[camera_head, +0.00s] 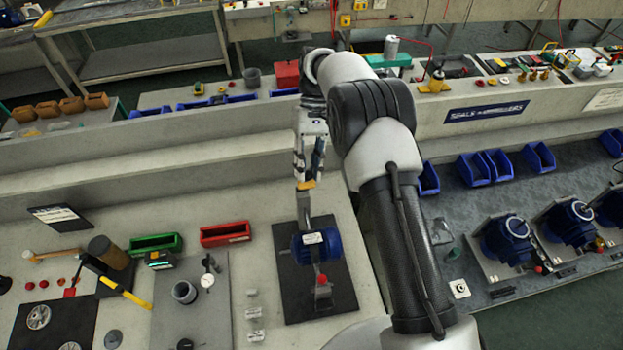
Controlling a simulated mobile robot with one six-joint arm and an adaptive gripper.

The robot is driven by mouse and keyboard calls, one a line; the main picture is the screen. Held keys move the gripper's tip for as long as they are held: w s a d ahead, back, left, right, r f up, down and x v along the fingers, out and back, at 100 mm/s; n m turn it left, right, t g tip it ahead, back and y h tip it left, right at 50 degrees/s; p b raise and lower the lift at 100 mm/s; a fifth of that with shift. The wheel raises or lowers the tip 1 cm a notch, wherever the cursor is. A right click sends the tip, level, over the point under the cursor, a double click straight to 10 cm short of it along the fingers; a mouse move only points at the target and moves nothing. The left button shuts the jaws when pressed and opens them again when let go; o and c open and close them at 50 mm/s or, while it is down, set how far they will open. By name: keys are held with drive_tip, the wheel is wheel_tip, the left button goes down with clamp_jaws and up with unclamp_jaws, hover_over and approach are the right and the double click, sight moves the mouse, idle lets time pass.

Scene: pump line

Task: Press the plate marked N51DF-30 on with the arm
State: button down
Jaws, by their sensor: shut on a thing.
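My gripper (309,172) points down above the back end of a blue motor (326,248) and is shut on a small yellow-orange piece (306,186). I cannot make out what that piece is. A grey upright part (304,206) shows just below it; I cannot tell if the two touch. The motor lies on a dark mat (341,291) on the bench, with a red-tipped grey part at its front. A small white plate (313,238) shows on top of the motor. Its marking is too small to read, so I cannot tell if it is N51DF-30.
A green bin (155,243) and a red bin (225,233) stand left of the motor. Small pale blocks (254,313) lie beside the mat. My arm covers the bench right of the motor.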

drive_tip(key=shift+w+a+r+p, duration=0.15)
drive_tip(key=shift+w+p, duration=0.1)
drive_tip(key=shift+w, duration=0.4)
drive_tip(key=shift+w+a+f+p, duration=0.1)
drive_tip(key=shift+w+a+p, duration=0.1)
drive_tip(key=shift+w, duration=0.5)
drive_tip(key=shift+w+a+r+p, duration=0.15)
drive_tip(key=shift+w+p, duration=0.1)
drive_tip(key=shift+w, duration=0.4)
drive_tip(key=shift+f, duration=0.1)
drive_tip(key=c, duration=1.8)
unclamp_jaws()
drive_tip(key=o, duration=0.4)
drive_tip(key=shift+w, duration=0.4)
drive_tip(key=shift+o, duration=0.2)
drive_tip(key=shift+s, duration=0.2)
